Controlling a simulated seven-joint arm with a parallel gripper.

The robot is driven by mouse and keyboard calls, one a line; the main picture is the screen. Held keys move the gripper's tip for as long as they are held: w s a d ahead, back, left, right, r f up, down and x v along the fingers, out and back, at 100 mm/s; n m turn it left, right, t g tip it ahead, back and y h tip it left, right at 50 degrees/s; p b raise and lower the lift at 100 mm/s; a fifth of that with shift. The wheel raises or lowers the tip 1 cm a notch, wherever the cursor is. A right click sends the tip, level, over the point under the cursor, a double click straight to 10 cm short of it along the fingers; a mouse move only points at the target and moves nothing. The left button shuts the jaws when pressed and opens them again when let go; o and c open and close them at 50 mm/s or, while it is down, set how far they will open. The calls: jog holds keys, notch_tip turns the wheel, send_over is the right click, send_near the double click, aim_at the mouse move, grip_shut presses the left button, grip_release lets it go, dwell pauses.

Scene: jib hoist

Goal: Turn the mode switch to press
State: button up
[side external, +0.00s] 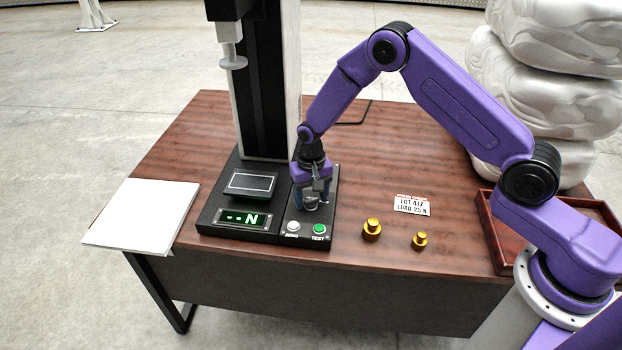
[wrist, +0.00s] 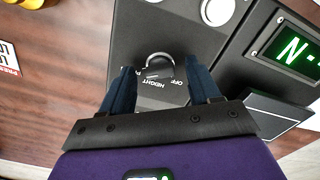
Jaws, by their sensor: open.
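The mode switch (wrist: 164,65) is a round grey knob on the black control panel. In the wrist view, the words HEIGHT and OFF are printed beside it. No PRESS label is readable; the left finger covers part of the panel there. A dark mark on the knob faces lower left, but I cannot tell its exact setting. My gripper (wrist: 160,72) is open, with one blue finger on each side of the knob and visible gaps between. In the side view my gripper (side external: 311,200) points down over the panel and largely hides the switch.
A zero button (side external: 293,227) and green test button (side external: 319,229) sit in front of the switch. A lit display (side external: 242,218) and small plate (side external: 250,185) are left, beside the tall column (side external: 268,80). Two brass weights (side external: 372,229) and a label card (side external: 411,205) lie right.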

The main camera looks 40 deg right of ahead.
aim_at(311, 201)
notch_tip(311, 201, up, 17)
dwell(0.5)
jog(key=s+a+r+n, duration=0.1)
jog(key=s+r+n, duration=0.25)
jog(key=s, duration=0.55)
jog(key=s+r+n, duration=0.3)
jog(key=s+n, duration=0.1)
jog(key=s, duration=0.4)
jog(key=s+d+n, duration=0.4)
jog(key=s, duration=0.5)
jog(key=s+d+n, duration=0.4)
jog(key=s, duration=0.6)
jog(key=shift+s+d, duration=0.15)
jog(key=shift+s, duration=0.15)
